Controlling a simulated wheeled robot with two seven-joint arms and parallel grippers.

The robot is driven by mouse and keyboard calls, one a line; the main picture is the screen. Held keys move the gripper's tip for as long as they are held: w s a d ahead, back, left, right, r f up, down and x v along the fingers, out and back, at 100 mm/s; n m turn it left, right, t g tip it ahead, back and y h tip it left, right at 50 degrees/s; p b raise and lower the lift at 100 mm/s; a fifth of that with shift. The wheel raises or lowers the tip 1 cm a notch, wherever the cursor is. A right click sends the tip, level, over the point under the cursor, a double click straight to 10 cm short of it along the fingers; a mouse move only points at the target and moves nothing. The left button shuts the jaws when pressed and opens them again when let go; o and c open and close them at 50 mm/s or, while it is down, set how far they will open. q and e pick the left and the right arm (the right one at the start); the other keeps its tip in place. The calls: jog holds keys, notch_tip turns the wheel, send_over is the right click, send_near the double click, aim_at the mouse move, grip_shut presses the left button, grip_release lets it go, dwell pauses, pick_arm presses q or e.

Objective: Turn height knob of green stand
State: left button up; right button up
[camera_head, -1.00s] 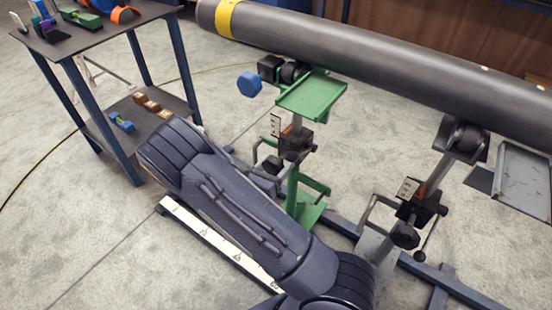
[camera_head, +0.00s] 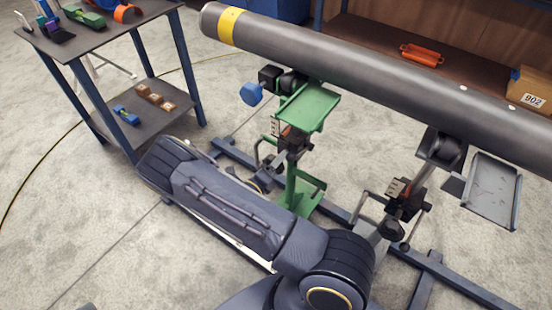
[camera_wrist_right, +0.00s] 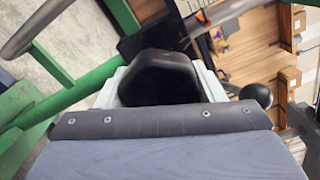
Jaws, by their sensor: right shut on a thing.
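The green stand (camera_head: 309,107) stands under the left part of the grey pipe (camera_head: 330,58), with a green tray on top and a green base. My right gripper (camera_head: 262,180) is beside the stand's shaft, low on its left side, partly hidden by my own arm. In the right wrist view a black knob (camera_wrist_right: 160,75) sits between the pale fingers of my right gripper (camera_wrist_right: 160,90), which is shut on it. Green bars of the stand show on the left there. My left gripper is not in view.
A second, grey stand (camera_head: 403,197) with its own crank and knob holds the pipe to the right. A blue-legged table (camera_head: 110,38) with small parts stands at the left. A shelf with an orange part (camera_head: 422,55) is behind. The floor at left front is clear.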

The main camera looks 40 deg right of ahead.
jog(key=n+p, duration=0.1)
jog(key=n, duration=0.2)
jog(key=shift+n, duration=0.4)
jog(key=shift+n+p, duration=0.65)
jog(key=shift+n, duration=1.25)
jog(key=o, duration=1)
jog(key=v, duration=0.8)
